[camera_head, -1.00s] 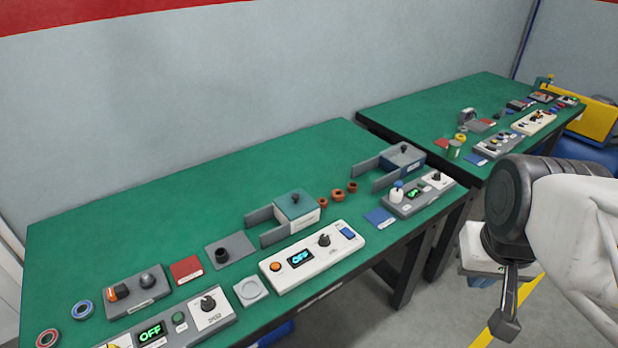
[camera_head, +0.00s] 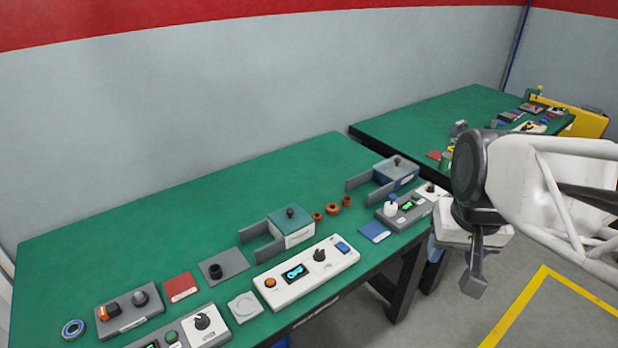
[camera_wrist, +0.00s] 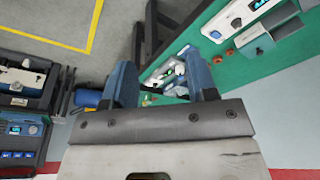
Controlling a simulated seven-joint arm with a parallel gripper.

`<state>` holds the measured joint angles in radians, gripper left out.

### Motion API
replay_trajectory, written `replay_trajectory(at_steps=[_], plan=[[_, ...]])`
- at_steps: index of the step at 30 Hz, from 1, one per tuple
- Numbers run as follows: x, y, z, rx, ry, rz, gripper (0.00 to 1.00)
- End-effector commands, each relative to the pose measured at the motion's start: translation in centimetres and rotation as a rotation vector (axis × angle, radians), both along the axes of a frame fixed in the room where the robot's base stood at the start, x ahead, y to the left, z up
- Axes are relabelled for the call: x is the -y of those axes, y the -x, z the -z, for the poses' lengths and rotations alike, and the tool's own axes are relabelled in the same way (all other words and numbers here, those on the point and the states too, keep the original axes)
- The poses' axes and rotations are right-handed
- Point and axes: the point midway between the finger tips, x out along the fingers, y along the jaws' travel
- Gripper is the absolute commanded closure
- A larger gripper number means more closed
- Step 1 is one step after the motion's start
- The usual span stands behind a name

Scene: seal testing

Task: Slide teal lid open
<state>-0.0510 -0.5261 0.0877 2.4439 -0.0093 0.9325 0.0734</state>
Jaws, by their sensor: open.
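A white box with a teal lid (camera_head: 291,220) and a dark knob stands on the near green table in the head view, with grey rails reaching out to its left. The box also shows in the wrist view (camera_wrist: 255,46), at the upper right. A second, bluish-grey box (camera_head: 396,170) with a dark knob and similar rails stands farther right. My gripper (camera_head: 474,284) hangs right of the table, off its edge, apart from both boxes. In the wrist view its two blue fingers (camera_wrist: 161,85) are spread and nothing is visibly held between them.
A white control panel (camera_head: 307,274) lies in front of the teal-lidded box. Brown rings (camera_head: 333,209), a red square (camera_head: 180,287) and a blue square (camera_head: 374,232) lie nearby. A second green table (camera_head: 420,122) stands behind, across a gap. The table's back left is clear.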

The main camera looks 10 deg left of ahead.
Motion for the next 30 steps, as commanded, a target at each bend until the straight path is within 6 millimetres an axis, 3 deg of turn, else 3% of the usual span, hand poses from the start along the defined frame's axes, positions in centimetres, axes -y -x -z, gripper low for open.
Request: replay_trajectory(at_steps=[17,30], plan=[[-6.9,-12.5,0.4,-0.064,-0.015,-0.011,0.47],[-14.1,-21.3,3.3,-0.113,-0.017,-0.015,0.47]])
